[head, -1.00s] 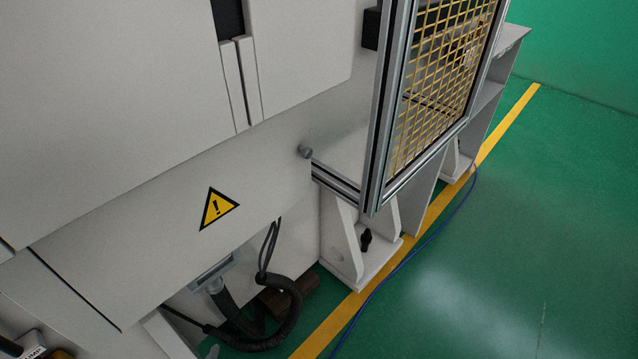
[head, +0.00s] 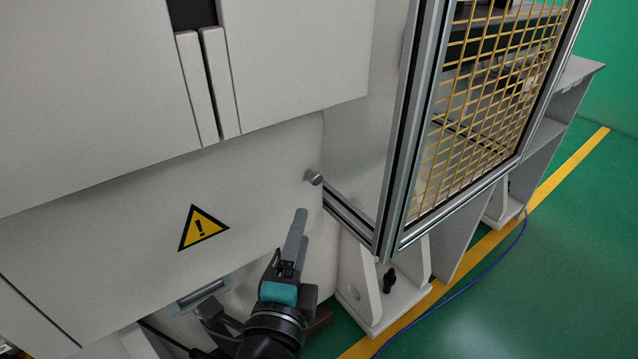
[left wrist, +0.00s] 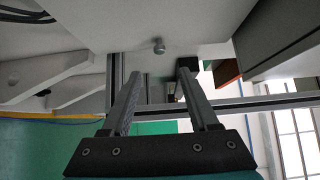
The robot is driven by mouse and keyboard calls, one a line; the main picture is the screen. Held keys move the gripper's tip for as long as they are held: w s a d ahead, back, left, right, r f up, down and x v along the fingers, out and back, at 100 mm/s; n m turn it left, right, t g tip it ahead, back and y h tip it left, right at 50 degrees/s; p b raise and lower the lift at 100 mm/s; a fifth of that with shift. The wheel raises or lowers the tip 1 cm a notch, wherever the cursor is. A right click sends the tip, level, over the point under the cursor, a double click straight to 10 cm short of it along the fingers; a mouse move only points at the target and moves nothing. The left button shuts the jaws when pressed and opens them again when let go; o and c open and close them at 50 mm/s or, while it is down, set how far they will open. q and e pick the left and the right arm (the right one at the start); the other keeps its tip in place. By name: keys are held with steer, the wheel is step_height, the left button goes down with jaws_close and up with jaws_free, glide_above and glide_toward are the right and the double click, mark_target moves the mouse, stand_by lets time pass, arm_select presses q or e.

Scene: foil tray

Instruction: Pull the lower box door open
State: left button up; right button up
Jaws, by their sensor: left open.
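The lower box door (head: 120,235) is a pale grey panel with a yellow warning triangle, below the larger upper panels in the head view. It looks closed. A small round grey knob (head: 314,177) sticks out near its upper right corner. My left gripper (head: 298,218) is in front of the door's right part, just below the knob, apart from it. In the left wrist view my left gripper (left wrist: 159,75) has its two fingers spread with nothing between them, and the knob (left wrist: 158,46) shows beyond the tips, roughly centred. My right gripper is in neither view.
A metal-framed yellow mesh guard (head: 490,110) stands close to the right of the knob. A grey support foot (head: 372,295) is below it. Dark cables (head: 215,320) hang under the door.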

arm_select(q)
glide_toward(316, 182)
steer(key=w, duration=0.4)
steer(key=shift+w+d+b, duration=0.15)
steer(key=shift+d+b, duration=0.15)
steer(key=shift+b, duration=0.1)
steer(key=w, duration=0.3)
steer(key=shift+w+d+b, duration=0.2)
steer(key=shift+d+b, duration=0.1)
steer(key=shift+b, duration=0.05)
steer(key=shift+w+d, duration=0.1)
steer(key=shift+w, duration=0.6)
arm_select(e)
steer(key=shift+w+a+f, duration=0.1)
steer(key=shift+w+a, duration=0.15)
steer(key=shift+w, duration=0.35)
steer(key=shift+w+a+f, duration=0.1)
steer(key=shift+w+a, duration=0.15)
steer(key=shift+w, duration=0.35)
arm_select(q)
jaws_close()
